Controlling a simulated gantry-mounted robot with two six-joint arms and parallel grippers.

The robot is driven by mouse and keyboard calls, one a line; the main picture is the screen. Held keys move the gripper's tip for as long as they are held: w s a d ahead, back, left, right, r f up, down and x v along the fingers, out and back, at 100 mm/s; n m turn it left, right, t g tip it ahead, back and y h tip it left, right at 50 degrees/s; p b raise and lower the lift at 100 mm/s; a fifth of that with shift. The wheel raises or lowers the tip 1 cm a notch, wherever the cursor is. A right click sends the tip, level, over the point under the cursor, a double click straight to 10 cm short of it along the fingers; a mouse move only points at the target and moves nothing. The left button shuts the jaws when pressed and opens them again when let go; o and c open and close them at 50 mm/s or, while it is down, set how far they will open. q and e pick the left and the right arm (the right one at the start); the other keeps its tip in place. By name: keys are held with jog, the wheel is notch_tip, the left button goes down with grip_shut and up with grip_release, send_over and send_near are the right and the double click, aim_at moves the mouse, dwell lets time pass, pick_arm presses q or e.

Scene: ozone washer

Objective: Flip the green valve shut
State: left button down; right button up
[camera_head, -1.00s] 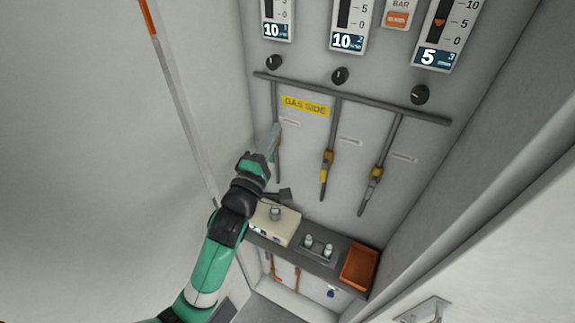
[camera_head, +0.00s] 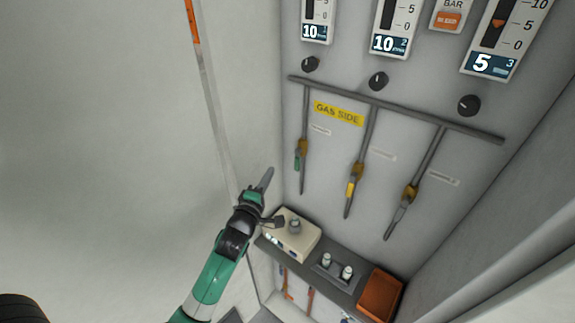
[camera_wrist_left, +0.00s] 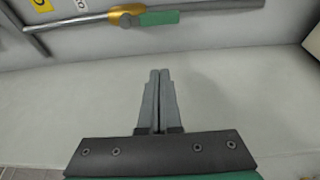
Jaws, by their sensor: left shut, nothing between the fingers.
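The green valve (camera_head: 297,159) is on the leftmost of three pipes on the back wall, a green handle on a brass body. Its handle lies close to the pipe and looks roughly in line with it. In the left wrist view the green handle (camera_wrist_left: 160,18) shows at the top, running right from the brass body beside the pipe. My left gripper (camera_head: 268,174) is shut and empty, left of and below the valve in the head view and apart from it. Its closed fingers (camera_wrist_left: 158,75) point toward the pipe in the left wrist view. My right gripper is not in view.
A yellow-handled valve (camera_head: 351,188) and a third valve (camera_head: 409,194) hang on the pipes to the right. Below are a beige box (camera_head: 302,240), a dark shelf (camera_head: 335,287) and an orange tray (camera_head: 380,295). A bare side wall (camera_head: 110,150) is at left.

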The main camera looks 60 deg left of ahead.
aim_at(298, 160)
pick_arm(q)
jog(key=x, duration=0.8)
jog(key=d, duration=0.2)
jog(key=w+d, duration=0.1)
jog(key=d, duration=0.1)
jog(key=shift+w, duration=0.2)
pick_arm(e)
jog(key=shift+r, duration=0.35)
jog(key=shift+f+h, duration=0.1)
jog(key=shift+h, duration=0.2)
pick_arm(q)
jog(key=shift+f+n, duration=0.1)
jog(key=shift+n, duration=0.2)
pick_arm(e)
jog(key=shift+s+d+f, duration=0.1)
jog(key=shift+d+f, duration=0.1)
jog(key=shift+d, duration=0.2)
pick_arm(q)
jog(key=shift+w+d+n+g, duration=0.1)
jog(key=shift+d+n+g, duration=0.1)
jog(key=shift+n+g, duration=0.15)
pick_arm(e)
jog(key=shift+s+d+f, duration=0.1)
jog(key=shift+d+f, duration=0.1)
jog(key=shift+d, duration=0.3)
